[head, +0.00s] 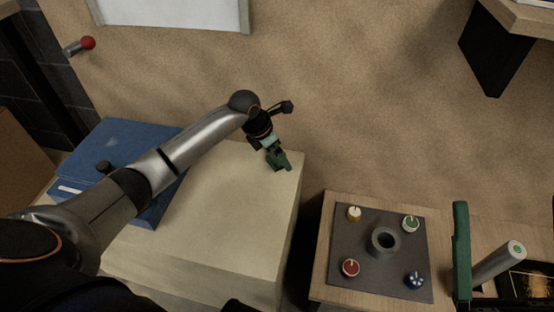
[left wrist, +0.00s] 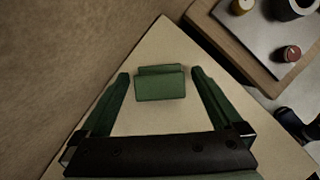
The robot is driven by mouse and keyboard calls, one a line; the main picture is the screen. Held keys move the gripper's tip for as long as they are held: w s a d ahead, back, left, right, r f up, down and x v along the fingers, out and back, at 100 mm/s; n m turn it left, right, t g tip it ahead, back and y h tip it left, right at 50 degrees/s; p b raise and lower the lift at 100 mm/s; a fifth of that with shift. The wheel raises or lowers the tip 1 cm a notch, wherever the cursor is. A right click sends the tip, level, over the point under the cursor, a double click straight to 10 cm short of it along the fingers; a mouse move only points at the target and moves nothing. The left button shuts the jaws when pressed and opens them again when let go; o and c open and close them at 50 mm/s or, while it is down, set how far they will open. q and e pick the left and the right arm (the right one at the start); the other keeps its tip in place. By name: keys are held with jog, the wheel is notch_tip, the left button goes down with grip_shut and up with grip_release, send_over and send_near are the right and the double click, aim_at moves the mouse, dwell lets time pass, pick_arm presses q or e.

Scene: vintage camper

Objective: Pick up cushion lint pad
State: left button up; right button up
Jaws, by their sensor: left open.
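The cushion lint pad, a small green block with a raised back part (left wrist: 160,85), lies on the pale cream top of a box-like seat (head: 235,215) near its far corner. In the left wrist view it sits between the fingers, with a gap on each side. My left gripper (left wrist: 160,98) is open around it and not closed on it. In the head view my left gripper (head: 278,160) is over the seat's far right corner, where its green fingers and the green pad are hard to tell apart. My right gripper is not seen.
A blue case (head: 125,145) lies on the seat's left, partly behind my left arm. To the right, a wooden table (head: 322,245) holds a grey board (head: 350,235) with a ring and several small knobs.

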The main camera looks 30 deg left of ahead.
pick_arm(q)
jog(key=shift+c, duration=0.4)
jog(key=c, duration=1.5)
jog(key=shift+r+p, duration=0.35)
jog(key=shift+r, duration=0.25)
notch_tip(320, 180, up, 2)
jog(key=shift+r+p, duration=0.25)
jog(key=shift+p, duration=0.55)
jog(key=s+d+r+p, duration=0.5)
jog(key=s+d+r, duration=0.4)
jog(key=s, duration=0.1)
jog(key=shift+s+r+p, duration=0.2)
jog(key=shift+s+p, duration=0.1)
jog(key=shift+s, duration=0.1)
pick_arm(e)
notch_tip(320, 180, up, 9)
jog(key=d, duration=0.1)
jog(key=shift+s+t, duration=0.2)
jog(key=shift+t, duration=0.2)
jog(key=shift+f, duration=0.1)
